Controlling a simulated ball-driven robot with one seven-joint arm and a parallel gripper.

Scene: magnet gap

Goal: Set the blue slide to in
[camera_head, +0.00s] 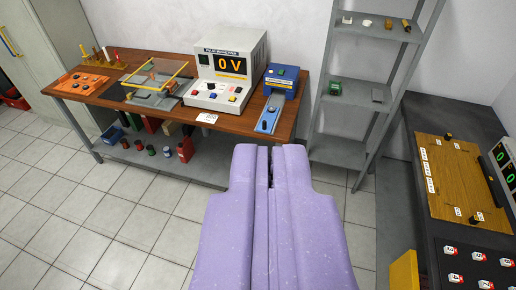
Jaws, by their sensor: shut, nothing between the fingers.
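The blue slide (267,122) is a light blue plate with a dark knob, at the front right end of the wooden bench (221,115). It sits at the front of a grey track that runs back to a blue box (281,80) with small buttons on top. My gripper (270,150) shows large in the lower middle, its two purple fingers shut together with nothing between them. It is nearer to the camera than the bench, and its tips appear just below the slide in the picture, apart from it.
A meter box (230,75) reading "0 V" stands left of the blue box. A yellow-railed device (155,82) and an orange panel (82,83) are further left. A grey shelf rack (363,95) stands right, then a dark bench (395,205). Tiled floor (130,215) is open at left.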

